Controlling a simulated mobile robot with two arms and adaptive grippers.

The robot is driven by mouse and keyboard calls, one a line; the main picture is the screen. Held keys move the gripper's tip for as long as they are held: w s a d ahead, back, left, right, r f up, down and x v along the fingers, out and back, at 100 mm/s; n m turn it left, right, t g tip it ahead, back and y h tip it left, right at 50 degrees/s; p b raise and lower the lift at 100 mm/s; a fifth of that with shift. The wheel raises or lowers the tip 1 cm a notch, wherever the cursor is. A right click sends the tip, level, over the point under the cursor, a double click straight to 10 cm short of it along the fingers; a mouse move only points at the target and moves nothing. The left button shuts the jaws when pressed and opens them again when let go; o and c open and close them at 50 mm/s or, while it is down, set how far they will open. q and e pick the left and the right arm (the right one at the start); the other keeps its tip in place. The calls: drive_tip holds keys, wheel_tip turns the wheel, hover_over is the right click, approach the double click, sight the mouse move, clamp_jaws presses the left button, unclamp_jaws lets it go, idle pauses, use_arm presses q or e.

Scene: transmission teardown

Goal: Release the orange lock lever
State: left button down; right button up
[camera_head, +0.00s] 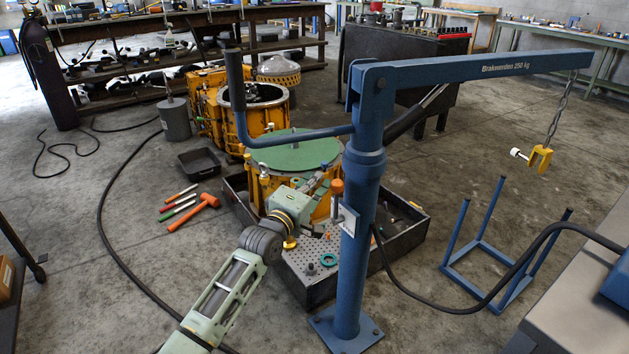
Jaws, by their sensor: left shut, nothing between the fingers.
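A blue crane has an upright post (357,245), a long boom (480,70) marked "Brakwerden 250 kg" and a bent blue handle (240,110). An orange knob (336,186) on a short dark stem stands by a pale plate (348,218) on the left side of the post; it looks like the lock lever. My left arm comes in from the bottom. Its gripper (322,181) is shut and empty, just left of the orange knob. I cannot tell whether they touch. My right gripper is out of view.
An orange housing with a green lid (292,152) stands in a dark tray (410,225) behind the post. A perforated plate (312,262) lies in front. A yellow hook (540,158) hangs by a chain from the boom. A blue frame (487,250) stands at the right.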

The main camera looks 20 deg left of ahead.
use_arm(q)
drive_tip(key=shift+s+d, duration=0.2)
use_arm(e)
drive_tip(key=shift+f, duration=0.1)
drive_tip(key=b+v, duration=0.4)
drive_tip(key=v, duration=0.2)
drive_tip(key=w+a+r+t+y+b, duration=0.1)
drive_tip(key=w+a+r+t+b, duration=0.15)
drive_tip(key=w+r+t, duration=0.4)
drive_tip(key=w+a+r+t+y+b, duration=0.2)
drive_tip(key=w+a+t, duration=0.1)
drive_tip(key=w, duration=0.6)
use_arm(q)
drive_tip(key=s+d+f+m+h+b, duration=0.1)
drive_tip(key=s+d+f+m+h, duration=0.2)
drive_tip(key=m, duration=0.8)
drive_tip(key=s+d+f+m+h+b, duration=0.1)
drive_tip(key=s+d+f+m+h, duration=0.3)
drive_tip(key=s+d+m+h, duration=0.2)
drive_tip(key=shift+s+d+m+h, duration=0.15)
drive_tip(key=shift+d+m+h, duration=1.1)
drive_tip(key=shift+m, duration=1.15)
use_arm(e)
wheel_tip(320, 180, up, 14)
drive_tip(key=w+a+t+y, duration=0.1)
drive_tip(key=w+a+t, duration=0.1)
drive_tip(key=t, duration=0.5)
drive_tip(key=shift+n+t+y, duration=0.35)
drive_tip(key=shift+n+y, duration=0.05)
